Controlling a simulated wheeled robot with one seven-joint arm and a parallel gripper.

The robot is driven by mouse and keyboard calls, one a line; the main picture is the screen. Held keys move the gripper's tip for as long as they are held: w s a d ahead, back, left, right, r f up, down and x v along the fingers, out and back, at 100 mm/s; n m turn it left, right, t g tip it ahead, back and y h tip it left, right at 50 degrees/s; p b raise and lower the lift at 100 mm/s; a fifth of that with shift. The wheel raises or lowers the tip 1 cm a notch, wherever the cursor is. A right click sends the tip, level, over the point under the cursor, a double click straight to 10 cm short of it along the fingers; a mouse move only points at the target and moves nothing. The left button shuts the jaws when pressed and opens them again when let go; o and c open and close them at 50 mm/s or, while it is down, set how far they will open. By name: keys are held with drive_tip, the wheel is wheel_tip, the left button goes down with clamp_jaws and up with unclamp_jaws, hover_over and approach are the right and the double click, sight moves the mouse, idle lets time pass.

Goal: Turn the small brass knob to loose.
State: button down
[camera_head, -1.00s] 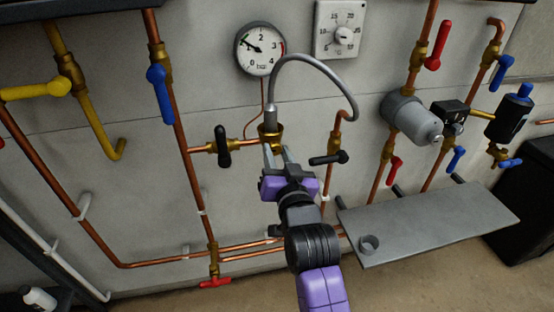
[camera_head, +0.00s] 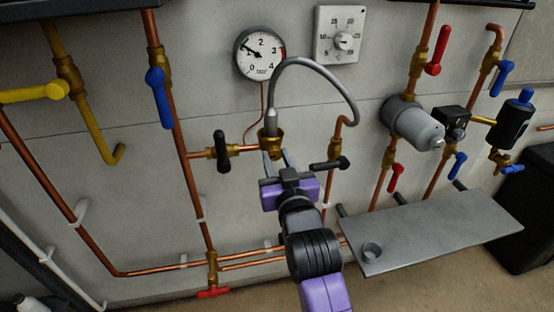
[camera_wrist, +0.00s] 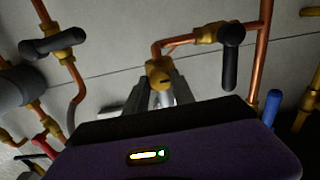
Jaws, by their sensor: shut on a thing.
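The small brass knob (camera_wrist: 159,78) shows in the wrist view between and just beyond the fingertips of my gripper (camera_wrist: 162,92). It is part of, or right at, a brass fitting (camera_head: 271,145) with a grey hose plugged into its top. In the head view my gripper (camera_head: 277,158) reaches up from below to this fitting, with one finger on each side. The jaws are shut on the brass knob. The fingers hide part of it, and I cannot read any loose or tight mark.
A black lever valve (camera_head: 222,152) sits close left of the fitting, and another black lever (camera_head: 329,163) close right. The grey hose (camera_head: 318,68) arches above. A pressure gauge (camera_head: 260,53) hangs overhead. A grey shelf (camera_head: 440,228) with a small cup stands at lower right.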

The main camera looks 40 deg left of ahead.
drive_tip(key=c, duration=1.1)
unclamp_jaws()
drive_tip(key=shift+o, duration=0.2)
drive_tip(key=v, duration=0.7)
drive_tip(key=shift+s+d, duration=0.25)
drive_tip(key=shift+s, duration=0.05)
